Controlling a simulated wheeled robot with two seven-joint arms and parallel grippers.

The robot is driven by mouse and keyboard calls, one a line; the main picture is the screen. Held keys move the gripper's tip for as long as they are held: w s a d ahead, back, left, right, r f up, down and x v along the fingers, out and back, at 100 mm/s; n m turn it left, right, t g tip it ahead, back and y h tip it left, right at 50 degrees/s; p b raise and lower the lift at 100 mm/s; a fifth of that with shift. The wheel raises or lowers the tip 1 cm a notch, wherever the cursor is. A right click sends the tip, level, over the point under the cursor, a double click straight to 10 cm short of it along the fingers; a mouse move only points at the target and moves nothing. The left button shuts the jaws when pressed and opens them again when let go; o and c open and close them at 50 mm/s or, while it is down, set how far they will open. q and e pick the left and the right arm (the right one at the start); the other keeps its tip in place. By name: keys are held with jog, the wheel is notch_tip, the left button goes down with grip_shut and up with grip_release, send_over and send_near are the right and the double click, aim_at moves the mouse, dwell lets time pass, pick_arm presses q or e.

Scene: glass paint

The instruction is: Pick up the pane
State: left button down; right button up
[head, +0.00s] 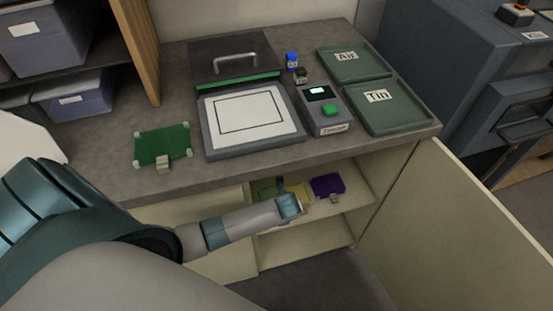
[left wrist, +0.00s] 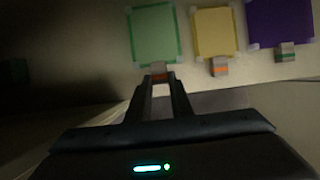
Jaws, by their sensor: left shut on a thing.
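My left gripper (left wrist: 160,82) reaches into the open cupboard under the counter and is shut on the tab (left wrist: 159,68) of a light green pane (left wrist: 155,33). In the head view this pane (head: 266,191) is partly hidden, and I cannot tell whether it is clear of the shelf. A yellow pane (left wrist: 214,35) and a purple pane (left wrist: 280,24) lie to its right, each with its own tab. A darker green pane (head: 162,143) with a tab lies on the counter at the left. My right gripper is not in view.
On the counter (head: 190,178) are an open press with a white bed (head: 262,128), a timer box (head: 324,112) with a green button, and two labelled trays (head: 388,107). The cupboard door (head: 440,225) stands open at the right. The shelf (head: 345,205) edge is close to my gripper.

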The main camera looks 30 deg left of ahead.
pick_arm(q)
jog(key=s+d+b, duration=0.2)
jog(key=s+d, duration=0.9)
jog(key=d, duration=0.2)
jog(key=shift+s+d+r+b, duration=0.15)
jog(key=shift+s+d+b, duration=0.2)
jog(key=shift+b, duration=0.05)
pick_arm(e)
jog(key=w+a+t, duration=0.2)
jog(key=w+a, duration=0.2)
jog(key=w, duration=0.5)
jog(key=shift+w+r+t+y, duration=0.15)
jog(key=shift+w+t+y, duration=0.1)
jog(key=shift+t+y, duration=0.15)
pick_arm(q)
jog(key=shift+r+p, duration=1.5)
jog(key=shift+p, duration=1.05)
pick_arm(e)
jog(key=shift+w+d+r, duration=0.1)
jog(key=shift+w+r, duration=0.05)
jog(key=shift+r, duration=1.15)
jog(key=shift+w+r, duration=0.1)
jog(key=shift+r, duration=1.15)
